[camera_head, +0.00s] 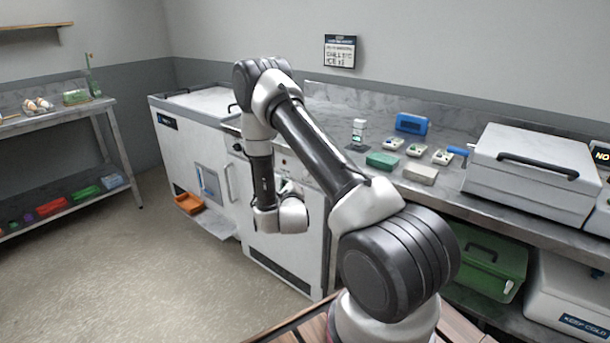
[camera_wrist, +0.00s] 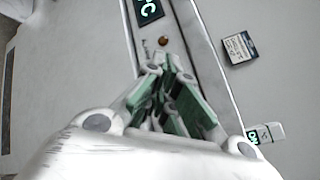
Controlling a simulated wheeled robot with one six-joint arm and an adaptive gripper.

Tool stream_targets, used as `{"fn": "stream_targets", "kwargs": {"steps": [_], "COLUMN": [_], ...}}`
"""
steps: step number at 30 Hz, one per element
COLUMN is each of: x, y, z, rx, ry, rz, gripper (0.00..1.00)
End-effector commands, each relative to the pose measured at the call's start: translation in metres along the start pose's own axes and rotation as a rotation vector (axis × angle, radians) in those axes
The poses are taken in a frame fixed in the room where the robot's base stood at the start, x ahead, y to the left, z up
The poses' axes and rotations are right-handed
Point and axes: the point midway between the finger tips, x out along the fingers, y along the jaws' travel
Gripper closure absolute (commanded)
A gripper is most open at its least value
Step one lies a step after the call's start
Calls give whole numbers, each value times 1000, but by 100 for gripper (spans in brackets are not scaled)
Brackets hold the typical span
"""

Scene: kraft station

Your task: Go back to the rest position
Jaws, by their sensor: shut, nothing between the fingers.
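My gripper (camera_wrist: 172,78) shows in the wrist view with its green-padded fingers shut and nothing between them. In the head view it is mostly hidden behind my wrist, in front of the white cabinet (camera_head: 285,243). My arm is raised and bent, with the forearm reaching down at the left of the counter. The gripper appears clear of the objects on the counter.
A grey counter (camera_head: 455,195) holds a blue device (camera_head: 411,123), small trays, a green block (camera_head: 382,160) and a large white box (camera_head: 533,168). An orange scoop-like tray (camera_head: 190,203) projects from the left machine. Open floor lies at left.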

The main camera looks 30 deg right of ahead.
Motion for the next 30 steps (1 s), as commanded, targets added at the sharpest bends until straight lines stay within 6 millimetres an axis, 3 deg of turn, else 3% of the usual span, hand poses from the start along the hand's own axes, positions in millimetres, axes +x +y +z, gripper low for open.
{"fn": "stream_targets", "kwargs": {"steps": [16, 20, 23, 24, 27, 30], "x": [0, 0, -4, -12, -51, -92], "y": [0, 4, 35, 55, 103, 115], "z": [0, -4, -28, -45, -85, -86], "rx": [-2, -99, -319, -441, -759, -1029], "ry": [0, 15, 94, 130, 165, 77], "rz": [0, 19, 167, 278, 620, 933], "gripper": [100, 100, 100, 100, 100, 100]}}
